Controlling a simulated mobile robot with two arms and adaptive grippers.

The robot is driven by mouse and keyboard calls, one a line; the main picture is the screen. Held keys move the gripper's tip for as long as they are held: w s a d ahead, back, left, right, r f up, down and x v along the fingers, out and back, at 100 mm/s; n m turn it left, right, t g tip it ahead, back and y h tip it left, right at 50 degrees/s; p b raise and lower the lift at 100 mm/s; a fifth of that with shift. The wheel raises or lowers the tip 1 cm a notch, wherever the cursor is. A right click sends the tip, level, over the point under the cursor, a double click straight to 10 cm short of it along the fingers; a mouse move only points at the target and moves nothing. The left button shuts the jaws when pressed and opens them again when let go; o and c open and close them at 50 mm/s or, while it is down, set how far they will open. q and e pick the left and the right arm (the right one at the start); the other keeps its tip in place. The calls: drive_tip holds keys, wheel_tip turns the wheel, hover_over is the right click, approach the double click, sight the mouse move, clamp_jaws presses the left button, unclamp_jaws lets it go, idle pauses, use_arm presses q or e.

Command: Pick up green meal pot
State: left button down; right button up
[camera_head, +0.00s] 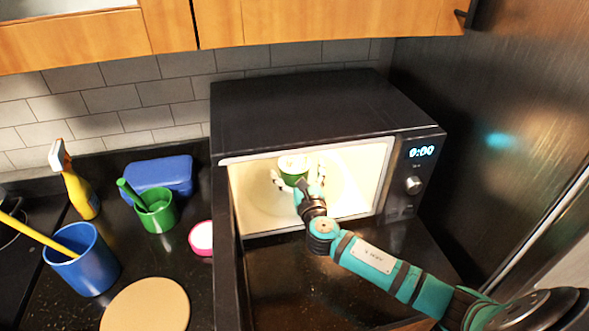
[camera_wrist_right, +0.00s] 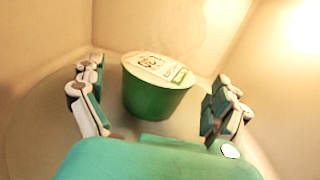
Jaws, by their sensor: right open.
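The green meal pot (camera_head: 291,179), with a pale printed lid, stands upright inside the lit microwave (camera_head: 300,105). In the right wrist view the green meal pot (camera_wrist_right: 154,98) sits on the round turntable (camera_wrist_right: 45,125). My right gripper (camera_head: 297,178) reaches into the microwave from the front. In the wrist view my right gripper (camera_wrist_right: 150,98) is open, with one finger to the left and one to the right of the pot. Gaps show between the pot and both fingers. My left gripper is not in view.
The open microwave door (camera_head: 230,265) stands at the left of my right arm. On the counter at the left are a blue cup (camera_head: 82,265), a green cup (camera_head: 157,212), a blue box (camera_head: 163,176), a yellow spray bottle (camera_head: 77,190) and a round board (camera_head: 147,305).

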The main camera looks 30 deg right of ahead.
sight(294, 162)
drive_tip(key=x, duration=0.4)
drive_tip(key=shift+f, duration=0.2)
drive_tip(key=shift+s, duration=0.1)
drive_tip(key=c, duration=1.2)
drive_tip(key=shift+c, duration=0.4)
drive_tip(key=shift+r, duration=0.15)
drive_tip(key=shift+c, duration=0.2)
